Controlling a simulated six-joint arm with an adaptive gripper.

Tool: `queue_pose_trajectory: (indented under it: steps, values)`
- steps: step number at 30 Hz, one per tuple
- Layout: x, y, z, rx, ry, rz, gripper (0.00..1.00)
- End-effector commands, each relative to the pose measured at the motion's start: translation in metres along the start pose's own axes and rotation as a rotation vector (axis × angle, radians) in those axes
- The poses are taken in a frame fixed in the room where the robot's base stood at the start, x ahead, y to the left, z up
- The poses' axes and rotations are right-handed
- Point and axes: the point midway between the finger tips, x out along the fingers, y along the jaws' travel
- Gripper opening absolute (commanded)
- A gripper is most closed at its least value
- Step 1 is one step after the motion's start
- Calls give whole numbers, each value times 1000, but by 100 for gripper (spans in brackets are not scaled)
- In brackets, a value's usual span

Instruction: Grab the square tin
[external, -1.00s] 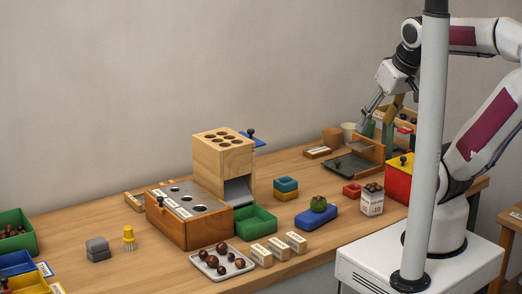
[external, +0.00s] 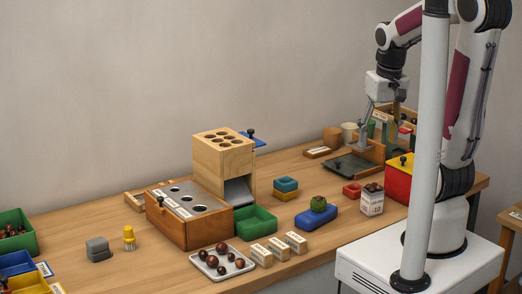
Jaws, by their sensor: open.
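I cannot tell for sure which object is the square tin. A white, square-sided container (external: 372,204) with a printed label and chestnuts at its top stands upright near the front right of the table. My gripper (external: 378,148) is open, pointing down at the back right, beyond and above that container and apart from it. It is over or beside the wooden stand (external: 372,151) with a dark green tray (external: 348,168). The pole in front and the clutter hide part of that area, so I cannot tell whether the fingers touch anything there.
A red and yellow box (external: 398,182) and a small red tray (external: 352,190) are near the white container. A blue pad (external: 316,218) with a green object lies left of it. A wooden dispenser (external: 222,160) stands mid-table. The table is bare toward the back left.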

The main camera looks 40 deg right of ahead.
Motion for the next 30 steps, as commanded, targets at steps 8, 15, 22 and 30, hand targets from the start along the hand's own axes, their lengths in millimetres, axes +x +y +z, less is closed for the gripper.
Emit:
queue_pose_trajectory:
  steps: [8,15,22,30]
  values:
    - [30,17,-21,131,-82,13,56]
    - [58,33,-39,263,-140,26,56]
    - [89,51,-55,410,-189,42,56]
    - [129,72,-72,604,-235,66,56]
